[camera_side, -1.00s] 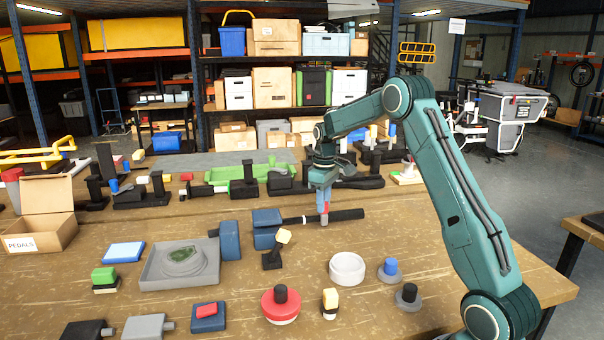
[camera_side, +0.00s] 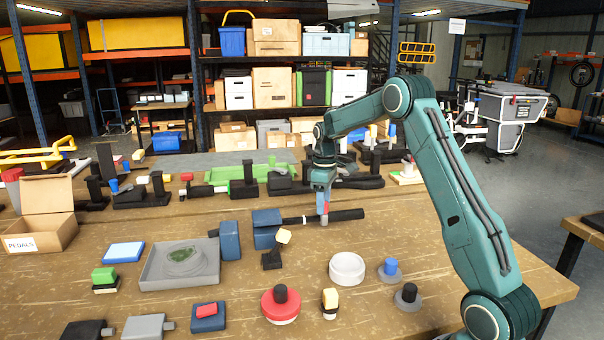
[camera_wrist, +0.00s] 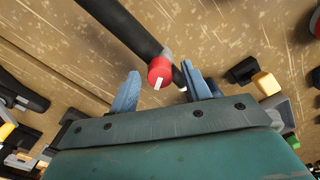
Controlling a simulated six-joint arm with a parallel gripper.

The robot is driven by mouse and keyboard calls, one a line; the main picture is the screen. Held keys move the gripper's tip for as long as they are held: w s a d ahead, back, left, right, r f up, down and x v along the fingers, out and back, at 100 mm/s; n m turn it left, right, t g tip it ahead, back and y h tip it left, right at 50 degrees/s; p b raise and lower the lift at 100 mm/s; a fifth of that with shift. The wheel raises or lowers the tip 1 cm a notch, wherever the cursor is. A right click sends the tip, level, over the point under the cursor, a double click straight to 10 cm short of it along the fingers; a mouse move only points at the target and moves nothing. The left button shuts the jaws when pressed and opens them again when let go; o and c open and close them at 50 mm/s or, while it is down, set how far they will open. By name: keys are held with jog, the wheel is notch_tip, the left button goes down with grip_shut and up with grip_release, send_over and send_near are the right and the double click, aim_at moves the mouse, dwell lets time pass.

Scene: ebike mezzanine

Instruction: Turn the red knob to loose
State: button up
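The red knob (camera_wrist: 159,70) with a white mark on its face sits beside a grey collar on a black bar (camera_wrist: 122,25) in the wrist view. In the side view the bar (camera_side: 347,215) extends right from a blue clamp (camera_side: 266,217), and only a bit of red knob (camera_side: 326,207) shows. My gripper (camera_wrist: 160,73) points down at the knob. Its two blue fingers are apart, one on each side of the knob in the wrist picture, with gaps showing. I cannot tell how far the tips are above or around it. No label for loose is readable.
A small stand with a cream block (camera_side: 284,236) is left of my gripper. A white round dish (camera_side: 347,268) and a red disc with a black handle (camera_side: 281,303) are nearer the front. A row of black fixtures and a green tray (camera_side: 262,171) stands behind.

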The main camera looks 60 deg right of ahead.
jog(key=shift+r, duration=0.1)
notch_tip(320, 180, up, 14)
jog(key=shift+f, duration=0.2)
dwell(0.8)
